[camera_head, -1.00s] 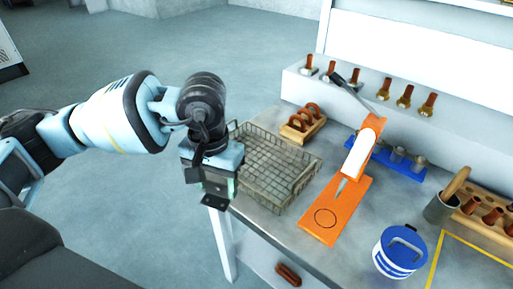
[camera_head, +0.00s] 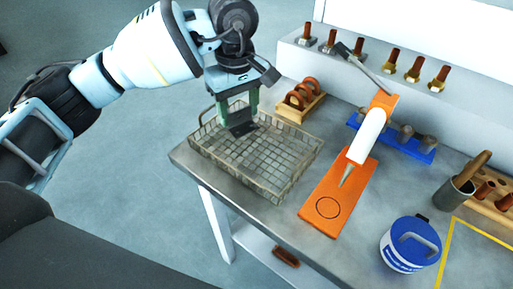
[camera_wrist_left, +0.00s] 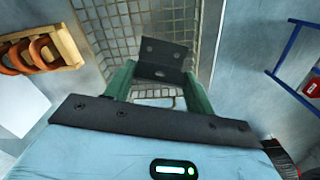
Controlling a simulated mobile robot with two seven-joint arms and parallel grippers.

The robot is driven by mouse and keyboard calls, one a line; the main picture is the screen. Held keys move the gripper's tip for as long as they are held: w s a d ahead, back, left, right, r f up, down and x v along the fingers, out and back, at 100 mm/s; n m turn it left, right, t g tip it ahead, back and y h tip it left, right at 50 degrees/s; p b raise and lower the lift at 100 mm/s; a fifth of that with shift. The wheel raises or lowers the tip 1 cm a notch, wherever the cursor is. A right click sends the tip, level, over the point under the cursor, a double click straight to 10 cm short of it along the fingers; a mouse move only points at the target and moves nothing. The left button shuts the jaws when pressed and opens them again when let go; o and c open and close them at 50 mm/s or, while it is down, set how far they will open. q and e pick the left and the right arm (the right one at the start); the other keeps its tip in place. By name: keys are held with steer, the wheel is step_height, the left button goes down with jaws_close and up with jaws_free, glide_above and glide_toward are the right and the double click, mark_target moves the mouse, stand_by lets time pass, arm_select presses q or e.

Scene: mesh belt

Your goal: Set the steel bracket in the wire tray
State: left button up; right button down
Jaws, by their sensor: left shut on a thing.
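The wire tray (camera_head: 275,160) is a rectangular mesh basket with low walls on the near left part of the steel bench. The steel bracket (camera_head: 241,124) is a dark angled plate, and its two holes show in the left wrist view (camera_wrist_left: 163,52). My left gripper (camera_head: 239,104) is shut on the bracket and holds it over the back left part of the tray. In the wrist view the green fingers (camera_wrist_left: 157,84) grip the bracket with the tray's mesh behind it. I cannot tell whether the bracket touches the tray floor. My right gripper is not in view.
A wooden rack with orange rings (camera_head: 301,98) stands right behind the tray. An orange stand (camera_head: 330,205) with a white-bodied tool is to its right. A blue-and-white tub (camera_head: 410,245) and a grey cup (camera_head: 454,192) stand farther right. A shelf with several bolts runs behind.

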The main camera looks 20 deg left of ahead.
arm_select(q)
steer(key=w+d+n, duration=0.1)
steer(key=w+n, duration=0.1)
steer(key=n, duration=0.1)
glide_above(250, 145)
steer(key=shift+n, duration=0.4)
step_height(250, 145, down, 4)
steer(key=shift+f, duration=0.7)
step_height(250, 145, down, 4)
steer(key=shift+r, duration=0.25)
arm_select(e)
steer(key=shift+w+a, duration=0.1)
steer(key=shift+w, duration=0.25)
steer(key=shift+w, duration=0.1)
